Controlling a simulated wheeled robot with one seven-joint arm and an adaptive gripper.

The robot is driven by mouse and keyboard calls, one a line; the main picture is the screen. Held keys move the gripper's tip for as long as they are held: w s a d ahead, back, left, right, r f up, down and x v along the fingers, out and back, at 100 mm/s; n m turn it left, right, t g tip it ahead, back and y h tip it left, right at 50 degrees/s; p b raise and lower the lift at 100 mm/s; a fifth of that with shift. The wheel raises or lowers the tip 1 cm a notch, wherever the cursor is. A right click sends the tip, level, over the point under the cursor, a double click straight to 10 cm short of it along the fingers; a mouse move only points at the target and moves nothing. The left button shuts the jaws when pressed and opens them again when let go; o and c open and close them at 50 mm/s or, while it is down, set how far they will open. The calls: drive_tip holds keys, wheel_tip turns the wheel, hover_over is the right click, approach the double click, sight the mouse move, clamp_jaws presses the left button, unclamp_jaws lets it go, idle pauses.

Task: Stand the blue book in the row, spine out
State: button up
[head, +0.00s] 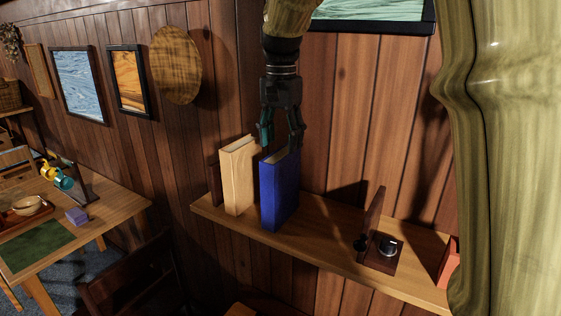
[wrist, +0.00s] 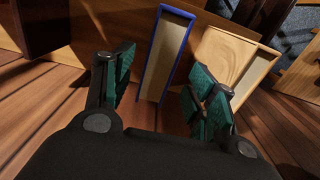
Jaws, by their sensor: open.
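The blue book (head: 279,192) stands upright on the wooden shelf, to the right of a cream book (head: 238,175), with a gap between them at the front. My gripper (head: 281,143) points down at the top of the blue book. In the wrist view my gripper (wrist: 160,98) is open, with its green-padded fingers apart. The top of the blue book (wrist: 164,55) shows between and beyond the fingers, nearer the left one. The cream book (wrist: 228,60) shows to its right. Whether a finger touches the blue book I cannot tell.
The shelf (head: 325,246) runs along the paneled wall. A dark upright bookend (head: 373,226) stands to the right, with a small round object (head: 389,246) beside it. Bare shelf lies between the blue book and the bookend. A table (head: 112,204) stands at the left.

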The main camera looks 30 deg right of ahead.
drive_tip(key=shift+r, duration=1.75)
